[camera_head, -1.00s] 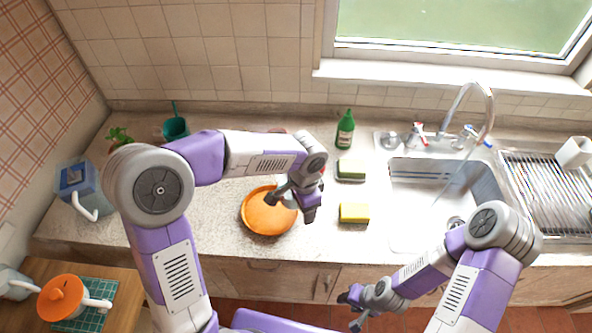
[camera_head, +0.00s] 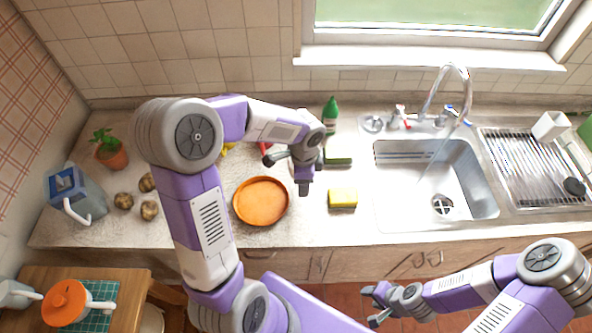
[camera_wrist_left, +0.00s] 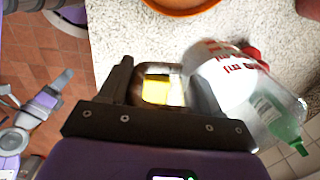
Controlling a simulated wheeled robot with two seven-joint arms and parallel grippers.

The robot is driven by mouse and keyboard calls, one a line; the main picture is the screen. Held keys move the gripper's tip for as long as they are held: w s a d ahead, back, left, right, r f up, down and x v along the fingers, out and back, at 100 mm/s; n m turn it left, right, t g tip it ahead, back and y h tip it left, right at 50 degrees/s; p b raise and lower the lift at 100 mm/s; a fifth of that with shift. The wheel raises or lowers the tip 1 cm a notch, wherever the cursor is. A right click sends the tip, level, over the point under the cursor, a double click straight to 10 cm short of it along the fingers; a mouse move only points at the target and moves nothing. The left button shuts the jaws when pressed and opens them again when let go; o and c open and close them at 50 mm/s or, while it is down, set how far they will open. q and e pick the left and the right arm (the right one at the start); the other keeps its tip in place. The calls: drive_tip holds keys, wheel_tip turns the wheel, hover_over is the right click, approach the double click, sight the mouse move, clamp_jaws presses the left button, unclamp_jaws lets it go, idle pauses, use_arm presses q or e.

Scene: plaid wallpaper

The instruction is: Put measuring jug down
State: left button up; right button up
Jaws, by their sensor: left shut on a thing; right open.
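The measuring jug (camera_wrist_left: 222,80) is clear with red markings. It shows in the left wrist view beside and beyond my left gripper (camera_wrist_left: 165,85), which is shut on its handle side. In the head view my left gripper (camera_head: 303,188) is over the counter, just right of the orange pan (camera_head: 262,203), and the arm and hand hide most of the jug. I cannot tell whether the jug touches the counter. My right gripper (camera_head: 368,306) is open and empty, low in front of the counter.
The sink (camera_head: 400,195) is to the right. Potatoes (camera_head: 148,210), a blue-grey container (camera_head: 82,193) and a plant (camera_head: 110,152) stand left. Bare counter (camera_head: 195,230) lies left of the pan.

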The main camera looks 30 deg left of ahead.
use_arm(q)
wheel_tip(320, 180, down, 10)
drive_tip(key=shift+r+b, duration=0.2)
drive_tip(key=shift+b, duration=0.5)
drive_tip(key=o, duration=1.1)
drive_tip(key=shift+f, duration=0.1)
drive_tip(key=shift+c, duration=0.2)
drive_tip(key=o, duration=0.5)
drive_tip(key=shift+c, duration=0.2)
drive_tip(key=shift+r, duration=0.2)
wheel_tip(320, 180, up, 12)
drive_tip(key=shift+p, duration=1)
